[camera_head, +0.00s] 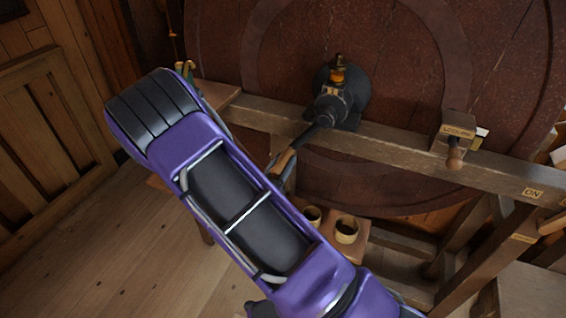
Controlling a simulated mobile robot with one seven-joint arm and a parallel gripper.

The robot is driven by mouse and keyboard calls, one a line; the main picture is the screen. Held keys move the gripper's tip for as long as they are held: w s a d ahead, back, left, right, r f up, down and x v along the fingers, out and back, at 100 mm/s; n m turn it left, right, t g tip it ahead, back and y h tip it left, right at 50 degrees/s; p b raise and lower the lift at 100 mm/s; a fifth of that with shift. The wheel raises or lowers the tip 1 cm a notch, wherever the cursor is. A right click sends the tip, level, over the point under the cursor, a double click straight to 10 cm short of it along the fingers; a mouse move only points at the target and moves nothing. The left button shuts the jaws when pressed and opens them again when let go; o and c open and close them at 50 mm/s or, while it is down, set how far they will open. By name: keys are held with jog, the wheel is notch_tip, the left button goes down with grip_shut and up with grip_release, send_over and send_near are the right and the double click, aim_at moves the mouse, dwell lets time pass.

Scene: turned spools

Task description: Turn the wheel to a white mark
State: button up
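A large reddish-brown wheel (420,55) stands upright behind a wooden beam, with a paler ring on its face. A black hub (345,95) with a brass fitting sits on the beam at its middle. A dark crank bar (318,130) runs from the hub down and left to a wooden handle (284,160). My purple arm covers the area left of and below the handle. My gripper (286,178) shows only as a small grey part by the handle; I cannot tell whether it touches it. A small white piece (480,136) shows at the right, beside a labelled block; I cannot tell if it is a mark.
The wooden beam (395,150) crosses in front of the wheel. It carries the labelled block (455,130) with a wooden knob (455,158). Two small cups (346,230) stand on a low shelf below. A panelled wooden door (45,130) is at left, with bare floor before it.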

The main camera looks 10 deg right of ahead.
grip_shut()
dwell(1.0)
